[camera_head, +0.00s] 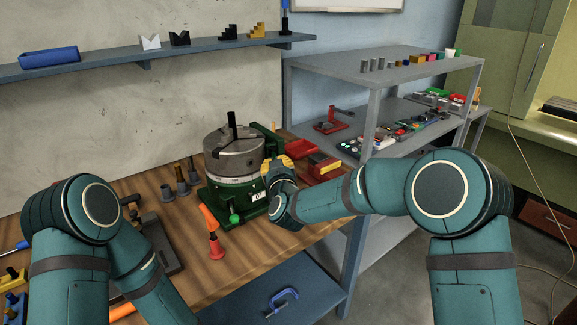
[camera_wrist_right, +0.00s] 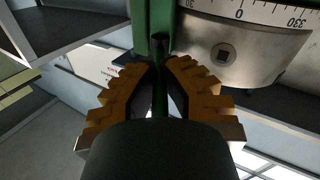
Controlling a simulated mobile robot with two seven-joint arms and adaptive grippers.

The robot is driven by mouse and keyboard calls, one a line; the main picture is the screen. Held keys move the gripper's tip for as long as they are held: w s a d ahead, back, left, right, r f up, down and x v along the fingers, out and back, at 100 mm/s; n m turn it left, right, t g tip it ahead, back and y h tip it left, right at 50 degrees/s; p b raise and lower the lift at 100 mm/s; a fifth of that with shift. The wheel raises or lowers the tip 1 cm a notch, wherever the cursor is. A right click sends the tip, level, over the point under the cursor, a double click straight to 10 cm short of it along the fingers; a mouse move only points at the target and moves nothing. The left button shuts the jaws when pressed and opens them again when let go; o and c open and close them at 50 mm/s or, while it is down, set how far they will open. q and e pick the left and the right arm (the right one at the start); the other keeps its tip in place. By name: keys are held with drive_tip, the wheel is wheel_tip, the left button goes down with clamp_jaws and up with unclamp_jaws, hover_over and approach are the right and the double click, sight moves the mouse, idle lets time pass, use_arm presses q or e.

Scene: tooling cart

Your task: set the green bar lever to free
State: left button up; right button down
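The rotary table (camera_head: 236,185) stands on the wooden bench with a grey chuck on top. My right gripper (camera_head: 281,162) is at its right side, partly hidden by my own wrist. In the right wrist view its yellow-brown fingers (camera_wrist_right: 163,66) close in on both sides of a thin dark green bar lever (camera_wrist_right: 160,92), beside the graduated ring (camera_wrist_right: 240,40). The fingertips appear to touch the bar. The bar's lower end is hidden behind the gripper body. A lever with a green ball (camera_head: 235,217) is on the table's front. My left gripper is outside the head view.
An orange-handled lever (camera_head: 208,218) and a red-orange piece (camera_head: 215,246) are in front of the rotary table. Grey holders (camera_head: 180,182) stand to its left. A red bin (camera_head: 299,148) and red vise (camera_head: 318,167) are to its right. Grey shelving (camera_head: 375,80) stands behind.

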drive_tip(key=shift+a+m+h, duration=0.3)
drive_tip(key=shift+m+h, duration=0.1)
drive_tip(key=shift+h, duration=0.3)
drive_tip(key=c, duration=1)
unclamp_jaws()
drive_tip(key=s+d, duration=0.1)
drive_tip(key=s, duration=1.1)
drive_tip(key=shift+d, duration=0.15)
drive_tip(key=shift+f, duration=0.1)
